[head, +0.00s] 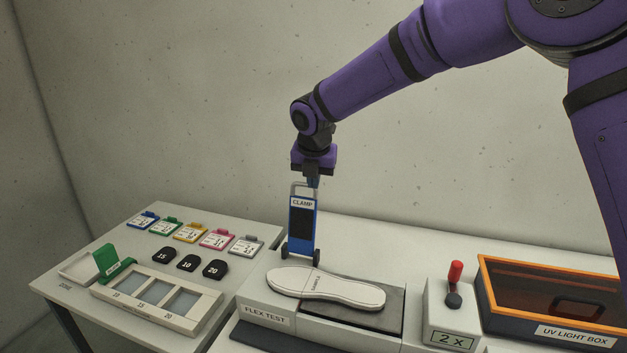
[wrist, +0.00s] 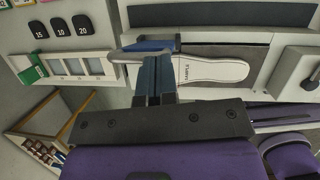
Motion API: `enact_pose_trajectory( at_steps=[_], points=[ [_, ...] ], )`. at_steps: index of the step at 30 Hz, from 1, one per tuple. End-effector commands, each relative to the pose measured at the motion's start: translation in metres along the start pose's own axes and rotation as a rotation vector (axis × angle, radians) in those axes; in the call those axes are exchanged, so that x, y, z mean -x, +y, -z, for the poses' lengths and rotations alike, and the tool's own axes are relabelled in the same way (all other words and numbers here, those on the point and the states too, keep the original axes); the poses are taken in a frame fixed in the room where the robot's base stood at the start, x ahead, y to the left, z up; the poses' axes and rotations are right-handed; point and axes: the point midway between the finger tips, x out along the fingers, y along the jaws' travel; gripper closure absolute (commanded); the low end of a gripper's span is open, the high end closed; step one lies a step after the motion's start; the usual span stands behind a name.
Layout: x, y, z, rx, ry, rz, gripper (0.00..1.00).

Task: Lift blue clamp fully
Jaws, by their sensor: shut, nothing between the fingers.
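The blue clamp (head: 313,226), labelled CLAMP, stands upright at the back of the flex test station (head: 265,313), with a grey bar handle on top and dark feet below. My gripper (head: 314,182) points down at the handle, its fingers shut with nothing between them. In the wrist view my gripper (wrist: 153,88) overlaps the blue clamp (wrist: 150,45) and its grey handle (wrist: 126,56); whether they touch I cannot tell. A pale sole marked SAMPLE (head: 330,288) lies flat on the station in front of the clamp.
Left are coloured cards (head: 191,233), black numbered pieces (head: 188,263), a compartment tray (head: 157,304) and a green piece (head: 108,262). Right are a box with a red-knobbed lever (head: 455,273) and an orange-rimmed UV light box (head: 555,333). A wall stands close behind.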

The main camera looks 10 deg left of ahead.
Motion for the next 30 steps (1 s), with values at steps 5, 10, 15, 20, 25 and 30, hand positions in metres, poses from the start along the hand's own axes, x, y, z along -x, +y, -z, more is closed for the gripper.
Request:
enact_pose_trajectory(
  at_steps=[5,10,15,20,25,30],
  points=[
    [-0.002,-0.002,-0.001,-0.002,0.0,0.003,1.0],
    [0.001,-0.002,-0.002,-0.003,-0.001,0.003,1.0],
    [0.022,-0.002,-0.002,-0.003,-0.004,0.0,1.0],
    [0.053,-0.001,-0.001,-0.002,-0.003,-0.001,1.0],
    [0.083,-0.001,-0.001,-0.001,-0.003,-0.001,1.0],
    [0.102,-0.001,0.0,-0.002,-0.001,0.0,1.0]
  ],
)
